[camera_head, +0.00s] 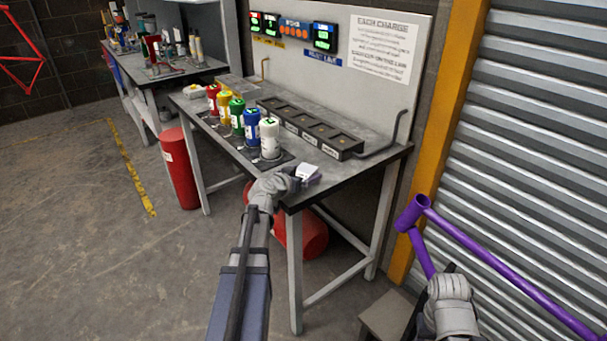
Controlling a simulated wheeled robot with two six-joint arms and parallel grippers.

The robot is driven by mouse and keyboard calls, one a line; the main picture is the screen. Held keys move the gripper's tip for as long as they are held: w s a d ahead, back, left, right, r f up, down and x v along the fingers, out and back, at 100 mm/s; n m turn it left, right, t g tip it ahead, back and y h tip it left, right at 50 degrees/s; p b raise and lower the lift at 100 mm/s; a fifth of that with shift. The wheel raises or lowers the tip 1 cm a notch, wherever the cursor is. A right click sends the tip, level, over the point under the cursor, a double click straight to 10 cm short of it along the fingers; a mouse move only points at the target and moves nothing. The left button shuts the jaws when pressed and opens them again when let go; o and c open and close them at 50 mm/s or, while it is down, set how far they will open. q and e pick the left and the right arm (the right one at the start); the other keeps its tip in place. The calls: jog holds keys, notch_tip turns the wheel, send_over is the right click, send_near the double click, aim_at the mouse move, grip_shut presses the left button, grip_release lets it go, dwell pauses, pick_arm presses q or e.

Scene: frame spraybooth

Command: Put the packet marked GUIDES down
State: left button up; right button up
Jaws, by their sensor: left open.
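A small packet (308,172) with a white top and a pale purple side lies at the near right corner of the workbench (340,176). Its marking is too small to read. My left gripper (296,176) is open right beside the packet, on its left side; whether they touch I cannot tell. My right gripper (446,270) is at the lower right, by a tube of a purple bicycle frame (480,255). Its fingers are mostly hidden, so I cannot tell whether it grips the tube.
Red, yellow, green, blue and white canisters (269,140) stand in a row on the bench. Behind them is a dark tray with labelled compartments (310,128). A bent grey rod (385,142) rises at the right. Red cylinders (178,168) stand and lie below.

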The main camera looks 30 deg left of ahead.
pick_arm(q)
jog(key=shift+r, duration=0.3)
jog(key=p+v, duration=0.3)
jog(key=v, duration=0.9)
jog(key=shift+f+p, duration=0.15)
jog(key=shift+p, duration=0.2)
